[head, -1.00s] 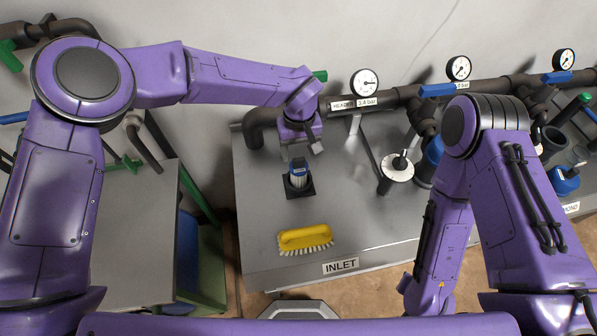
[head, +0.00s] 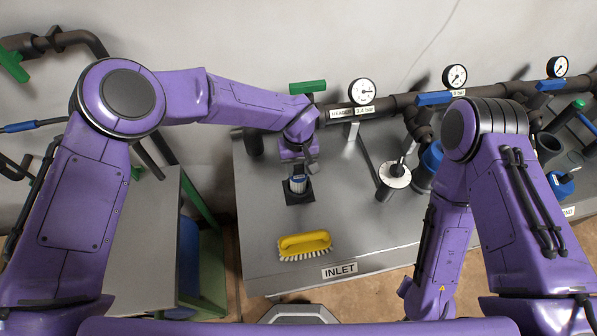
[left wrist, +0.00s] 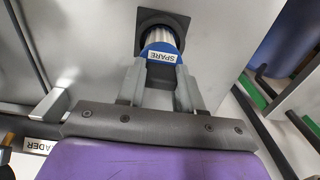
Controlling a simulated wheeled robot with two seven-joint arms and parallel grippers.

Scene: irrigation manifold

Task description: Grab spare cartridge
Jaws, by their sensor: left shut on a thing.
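The spare cartridge (head: 298,185) has a blue cap and a pale ribbed body. It stands upright in a black square holder (head: 300,198) on the grey bench. In the left wrist view the cap (left wrist: 164,48) bears a label reading SPARE, and the black holder (left wrist: 178,19) surrounds the body. My left gripper (head: 302,172) comes from behind and above, with its grey fingers (left wrist: 160,72) on either side of the cap, shut on it. The cartridge's lower end is hidden in the holder. My right arm hangs at the right; its gripper is out of view.
A yellow brush (head: 305,244) lies on the bench near the INLET label (head: 339,271). A dark pipe with gauges (head: 362,92) and a green-handled valve (head: 308,87) runs along the back. Bare bench lies between.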

